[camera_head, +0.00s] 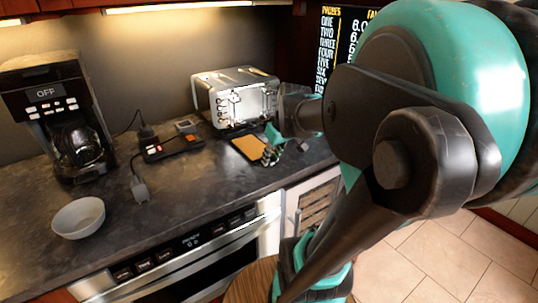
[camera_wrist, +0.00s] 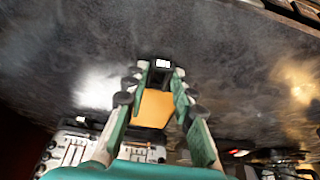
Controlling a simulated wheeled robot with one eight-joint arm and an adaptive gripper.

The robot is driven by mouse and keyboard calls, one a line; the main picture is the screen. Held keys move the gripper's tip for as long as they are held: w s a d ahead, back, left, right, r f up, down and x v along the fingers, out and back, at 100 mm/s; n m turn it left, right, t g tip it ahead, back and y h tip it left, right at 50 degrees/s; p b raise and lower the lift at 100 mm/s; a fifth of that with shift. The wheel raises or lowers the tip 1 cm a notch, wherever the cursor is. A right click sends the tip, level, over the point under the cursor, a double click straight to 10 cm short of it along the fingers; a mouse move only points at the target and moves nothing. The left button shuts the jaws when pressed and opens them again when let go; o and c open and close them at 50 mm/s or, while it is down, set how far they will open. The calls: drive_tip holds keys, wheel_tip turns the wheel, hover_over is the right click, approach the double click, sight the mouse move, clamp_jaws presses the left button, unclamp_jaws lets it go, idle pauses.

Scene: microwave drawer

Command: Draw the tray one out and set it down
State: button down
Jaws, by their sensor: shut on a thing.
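The tray (camera_head: 247,149) is a flat orange-tan plate, low over the dark counter in front of the silver toaster (camera_head: 212,97). In the wrist view the tray (camera_wrist: 154,107) shows between my fingers, with a dark end piece bearing a small white label (camera_wrist: 162,64). My gripper (camera_head: 271,153) is shut on the tray at its near right end; the fingers (camera_wrist: 158,82) flank the dark end piece. The tray looks roughly level. I cannot tell whether it touches the counter or whether its toaster-side edge is fully clear of the toaster.
A power strip (camera_head: 172,147) with plugs lies left of the tray. A coffee maker (camera_head: 75,130) and a grey bowl (camera_head: 78,217) stand further left. An oven front (camera_head: 190,262) is below the counter edge. Bare counter (camera_head: 190,190) lies in front of the strip.

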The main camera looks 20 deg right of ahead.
sight(281, 174)
drive_tip(key=shift+s+d, duration=0.35)
drive_tip(key=shift+s, duration=0.75)
drive_tip(key=shift+s+d, duration=0.4)
drive_tip(key=shift+s, duration=0.65)
drive_tip(key=shift+s+d, duration=0.35)
drive_tip(key=shift+s, duration=0.75)
drive_tip(key=shift+a, duration=0.15)
drive_tip(key=shift+s+a, duration=1)
drive_tip(key=shift+a, duration=2.05)
drive_tip(key=shift+s+a, duration=1.05)
drive_tip(key=shift+a, duration=2)
drive_tip(key=shift+s+a, duration=1)
drive_tip(key=shift+a, duration=2.05)
drive_tip(key=c, duration=1.2)
unclamp_jaws()
